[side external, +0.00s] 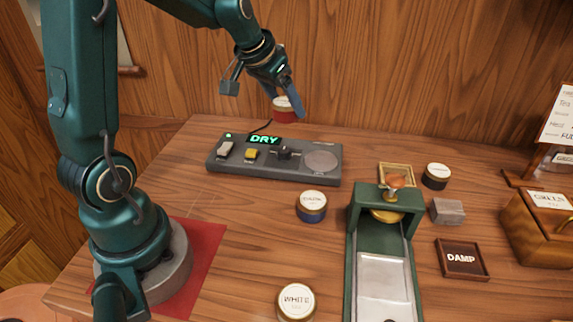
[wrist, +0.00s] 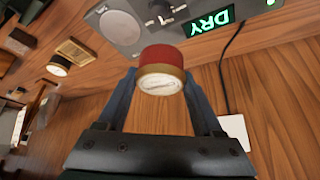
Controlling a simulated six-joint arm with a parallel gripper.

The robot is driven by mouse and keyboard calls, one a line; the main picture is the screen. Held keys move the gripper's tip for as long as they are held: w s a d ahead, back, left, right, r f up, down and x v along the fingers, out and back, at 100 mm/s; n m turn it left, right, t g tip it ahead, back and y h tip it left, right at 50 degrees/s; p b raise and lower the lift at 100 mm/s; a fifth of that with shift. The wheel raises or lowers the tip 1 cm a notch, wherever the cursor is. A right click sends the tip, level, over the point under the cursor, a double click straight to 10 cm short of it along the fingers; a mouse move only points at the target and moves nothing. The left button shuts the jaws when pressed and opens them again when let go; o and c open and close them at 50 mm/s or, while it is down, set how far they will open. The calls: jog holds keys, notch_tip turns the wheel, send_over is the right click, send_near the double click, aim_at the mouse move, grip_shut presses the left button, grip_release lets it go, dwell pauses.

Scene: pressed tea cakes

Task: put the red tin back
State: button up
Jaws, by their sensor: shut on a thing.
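The red tin (side external: 284,115) has a gold rim and a pale label. My gripper (side external: 285,104) is shut on it and holds it above the back of the table, behind the console. In the wrist view the red tin (wrist: 162,58) sits between the two blue fingers of my gripper (wrist: 161,80), its label facing the camera. The label's words are too small to read there.
The console (side external: 225,165) shows a green "DRY" display and a round grey pad (side external: 320,161). A blue tin (side external: 311,207), a white-labelled tin (side external: 296,303) and a dark tin (side external: 436,177) stand around the green press (side external: 358,225). A "DAMP" tray (side external: 461,272) lies right.

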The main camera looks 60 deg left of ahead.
jog(key=s+d+m+g+h, duration=0.3)
jog(key=s+d+m+g, duration=0.25)
jog(key=m, duration=0.85)
jog(key=s+d+m+g+h, duration=0.35)
jog(key=s+d+m, duration=0.2)
jog(key=m, duration=0.75)
jog(key=d+f, duration=0.2)
jog(key=d, duration=0.1)
jog(key=d+f, duration=0.3)
jog(key=d, duration=0.1)
jog(key=d+f, duration=0.2)
jog(key=d, duration=0.2)
jog(key=shift+s+f, duration=0.15)
jog(key=shift+f, duration=0.1)
jog(key=shift+d+f, duration=0.35)
jog(key=shift+f, duration=1.9)
jog(key=shift+f, duration=0.1)
jog(key=o, duration=1.5)
